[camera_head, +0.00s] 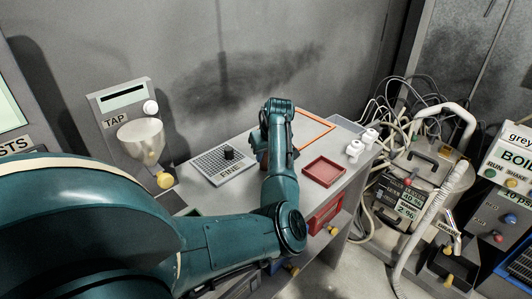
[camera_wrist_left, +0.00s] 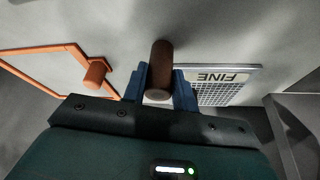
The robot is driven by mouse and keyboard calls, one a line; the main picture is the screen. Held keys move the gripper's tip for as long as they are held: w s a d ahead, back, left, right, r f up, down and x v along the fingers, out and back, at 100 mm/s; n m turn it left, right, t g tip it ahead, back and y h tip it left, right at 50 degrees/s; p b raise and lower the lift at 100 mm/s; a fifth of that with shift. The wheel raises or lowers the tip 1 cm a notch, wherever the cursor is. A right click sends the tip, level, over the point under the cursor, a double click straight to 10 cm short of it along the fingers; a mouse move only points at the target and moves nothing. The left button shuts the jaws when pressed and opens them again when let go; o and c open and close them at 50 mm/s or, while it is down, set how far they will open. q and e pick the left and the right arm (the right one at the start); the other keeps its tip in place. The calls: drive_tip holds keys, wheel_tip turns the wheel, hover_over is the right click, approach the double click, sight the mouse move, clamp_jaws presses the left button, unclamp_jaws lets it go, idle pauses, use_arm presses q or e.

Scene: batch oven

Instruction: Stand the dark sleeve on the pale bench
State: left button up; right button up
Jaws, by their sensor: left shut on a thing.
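My left gripper (camera_head: 262,156) is over the pale bench (camera_head: 236,195), mostly hidden behind my own arm in the head view. In the left wrist view its blue fingers (camera_wrist_left: 162,84) are shut on a dark brown cylinder, which looks like the dark sleeve (camera_wrist_left: 161,58). One round end of it faces the camera. The head view does not show the sleeve clearly. I cannot tell whether its far end touches the bench. My right gripper is in neither view.
A red tray (camera_head: 323,171) and white pieces (camera_head: 355,149) are at right.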

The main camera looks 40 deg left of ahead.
use_arm(q)
drive_tip(key=shift+f, duration=0.35)
drive_tip(key=o, duration=1)
drive_tip(key=b+v, duration=0.1)
drive_tip(key=v, duration=1.2)
drive_tip(key=shift+d, duration=0.1)
